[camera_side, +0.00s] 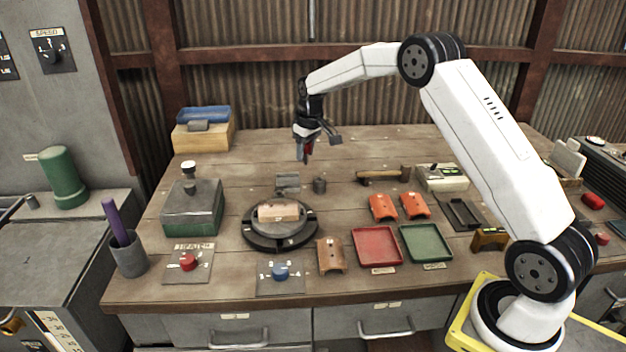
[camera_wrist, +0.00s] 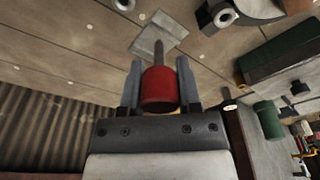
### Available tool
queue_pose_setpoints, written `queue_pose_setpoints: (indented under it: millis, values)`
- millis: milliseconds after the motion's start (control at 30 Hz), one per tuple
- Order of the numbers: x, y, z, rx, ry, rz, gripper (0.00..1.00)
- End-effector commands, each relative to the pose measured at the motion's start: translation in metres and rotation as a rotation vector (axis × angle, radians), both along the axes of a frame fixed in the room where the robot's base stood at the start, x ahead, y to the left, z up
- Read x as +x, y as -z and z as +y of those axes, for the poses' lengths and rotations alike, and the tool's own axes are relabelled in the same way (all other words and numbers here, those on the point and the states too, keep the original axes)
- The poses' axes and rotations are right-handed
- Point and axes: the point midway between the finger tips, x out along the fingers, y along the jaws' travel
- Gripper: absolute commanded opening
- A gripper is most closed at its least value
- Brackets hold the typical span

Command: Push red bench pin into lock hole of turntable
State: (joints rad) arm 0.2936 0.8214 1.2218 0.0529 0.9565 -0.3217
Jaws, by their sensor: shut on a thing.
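My gripper (camera_side: 304,157) is raised above the back middle of the bench, pointing down. In the wrist view its two fingers (camera_wrist: 158,82) are shut on the red bench pin (camera_wrist: 159,92). The pin has a red cylindrical head between the fingers and a thin grey shank pointing away from my gripper. In the side view only a bit of red (camera_side: 308,148) shows between the fingers. The turntable (camera_side: 254,238) is a black disc at the front, carrying a pale wooden block (camera_side: 279,212). The pin is well apart from it.
A grey metal block (camera_side: 287,182) and a small dark cylinder (camera_side: 320,185) stand behind the turntable. A green-and-grey box (camera_side: 193,214) is to its left. Red (camera_side: 377,262) and green (camera_side: 427,258) trays lie to its right. A hammer (camera_side: 383,176) lies farther back.

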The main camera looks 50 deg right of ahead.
Motion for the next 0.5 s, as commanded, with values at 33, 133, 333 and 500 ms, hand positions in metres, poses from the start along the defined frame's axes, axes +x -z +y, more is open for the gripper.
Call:
queue_pose_setpoints:
  millis: [33, 133, 333, 500]
  values:
    - [0.004, 0.000, 0.013, 0.000, -0.005, 0.000, 0.00]
    - [0.011, -0.001, 0.038, -0.001, -0.006, 0.000, 0.00]
    - [0.019, -0.003, 0.075, -0.001, -0.002, -0.001, 0.00]
    - [0.021, -0.003, 0.087, -0.001, 0.001, -0.001, 0.00]
